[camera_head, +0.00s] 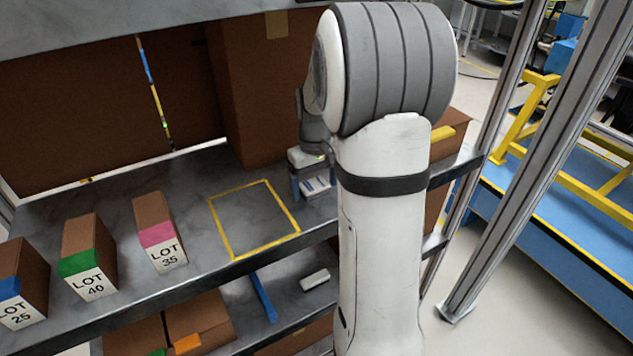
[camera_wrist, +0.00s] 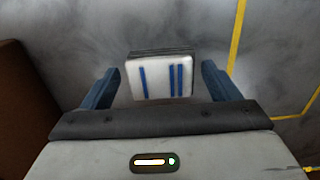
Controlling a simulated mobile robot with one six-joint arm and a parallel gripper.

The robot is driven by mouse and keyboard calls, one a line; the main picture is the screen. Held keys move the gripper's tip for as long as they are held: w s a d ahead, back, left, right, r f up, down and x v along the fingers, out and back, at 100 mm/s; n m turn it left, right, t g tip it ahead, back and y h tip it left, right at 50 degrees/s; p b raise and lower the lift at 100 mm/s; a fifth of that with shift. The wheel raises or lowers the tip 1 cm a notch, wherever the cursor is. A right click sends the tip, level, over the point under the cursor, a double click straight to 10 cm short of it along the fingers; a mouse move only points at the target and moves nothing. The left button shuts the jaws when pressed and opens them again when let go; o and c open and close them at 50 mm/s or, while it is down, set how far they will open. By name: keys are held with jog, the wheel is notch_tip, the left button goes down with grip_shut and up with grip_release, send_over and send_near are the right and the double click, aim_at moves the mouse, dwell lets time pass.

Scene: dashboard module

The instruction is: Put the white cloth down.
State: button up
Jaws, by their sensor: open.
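The white cloth (camera_wrist: 158,80) is a small folded block with blue stripes, seen in the wrist view over the grey shelf surface. In the head view the cloth (camera_head: 317,184) is at the shelf, right of the yellow outlined square (camera_head: 231,256). My gripper (camera_wrist: 161,70) is open, with one blue finger on each side of the cloth and visible gaps between. In the head view my gripper (camera_head: 312,182) points down at the cloth, and my arm hides part of that area. Whether the cloth's underside touches the shelf is hard to tell.
Boxes marked LOT 35 (camera_head: 153,221), LOT 40 (camera_head: 88,252) and LOT 25 (camera_head: 20,272) stand at the left of the shelf (camera_head: 190,195). A tall brown carton (camera_head: 250,90) stands behind. The yellow square is empty. A metal post (camera_head: 520,175) rises at the right.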

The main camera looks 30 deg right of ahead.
aim_at(314, 186)
jog(key=shift+r, duration=0.1)
notch_tip(314, 186, up, 7)
jog(key=shift+f, duration=0.1)
jog(key=shift+s+a+r, duration=0.1)
jog(key=shift+r, duration=0.25)
jog(key=s+a+t, duration=0.1)
jog(key=s+a, duration=0.5)
jog(key=s, duration=0.3)
jog(key=s+a+f+t, duration=0.1)
jog(key=s+a+t, duration=0.1)
jog(key=s+a, duration=0.5)
jog(key=s, duration=0.3)
jog(key=shift+a, duration=0.3)
jog(key=shift+c, duration=0.3)
